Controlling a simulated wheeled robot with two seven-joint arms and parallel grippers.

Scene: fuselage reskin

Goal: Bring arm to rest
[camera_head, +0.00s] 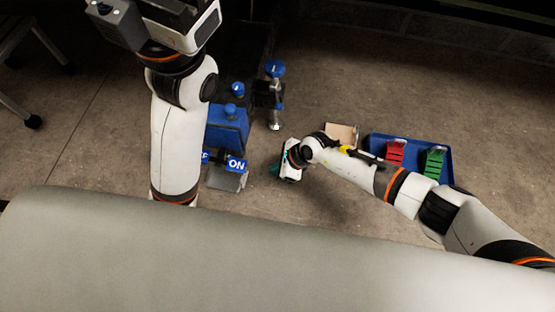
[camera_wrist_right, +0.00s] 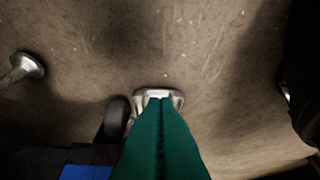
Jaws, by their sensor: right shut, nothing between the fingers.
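My right gripper (camera_head: 275,169) hangs low over the floor at the middle of the head view, with its teal fingers partly hidden by its white housing. In the right wrist view its teal fingers (camera_wrist_right: 158,103) are pressed together, with nothing between them. My left arm rises along the left of the head view. Its white gripper housing (camera_head: 188,27) shows at the top edge, and its fingers are out of frame.
A large pale curved surface (camera_head: 200,260) fills the foreground.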

